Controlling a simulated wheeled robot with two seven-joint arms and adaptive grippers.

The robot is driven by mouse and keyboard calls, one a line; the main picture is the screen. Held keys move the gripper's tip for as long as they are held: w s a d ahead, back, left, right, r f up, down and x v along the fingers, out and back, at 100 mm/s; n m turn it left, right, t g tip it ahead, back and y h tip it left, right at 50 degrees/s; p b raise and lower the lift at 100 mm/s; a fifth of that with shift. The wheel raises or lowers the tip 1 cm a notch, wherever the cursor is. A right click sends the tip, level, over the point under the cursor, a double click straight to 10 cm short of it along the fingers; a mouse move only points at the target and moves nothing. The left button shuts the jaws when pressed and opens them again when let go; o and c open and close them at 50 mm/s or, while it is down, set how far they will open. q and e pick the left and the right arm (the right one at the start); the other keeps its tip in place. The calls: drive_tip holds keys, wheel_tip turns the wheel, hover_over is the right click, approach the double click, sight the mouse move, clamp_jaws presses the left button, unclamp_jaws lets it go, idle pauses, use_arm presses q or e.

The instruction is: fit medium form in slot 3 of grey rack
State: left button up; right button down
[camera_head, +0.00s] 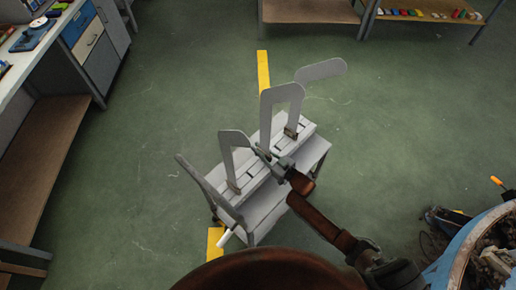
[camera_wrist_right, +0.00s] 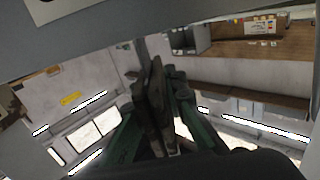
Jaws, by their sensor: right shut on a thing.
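The grey rack (camera_head: 262,204) stands on the floor in the middle of the head view. Several flat, pale grey bent forms stand up from its top, including a far one (camera_head: 320,74), a middle one (camera_head: 281,94) and a nearer one (camera_head: 230,152). My right gripper (camera_head: 263,153) is low over the rack's top, at the foot of the middle form, and is shut on it. In the right wrist view the fingers (camera_wrist_right: 157,95) are close together; the held part is hard to make out. Slot numbers cannot be read. My left gripper is not in view.
A long grey board (camera_head: 207,190) slants along the rack's near left side. A workbench with drawers (camera_head: 88,42) stands at the left, and a blue-rimmed bin (camera_head: 462,262) at the lower right. Open green floor surrounds the rack, with yellow tape strips (camera_head: 263,70).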

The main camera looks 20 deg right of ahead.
drive_tip(key=shift+f+b, duration=0.8)
drive_tip(key=shift+f, duration=0.5)
drive_tip(key=c, duration=1.9)
unclamp_jaws()
drive_tip(key=v, duration=1.2)
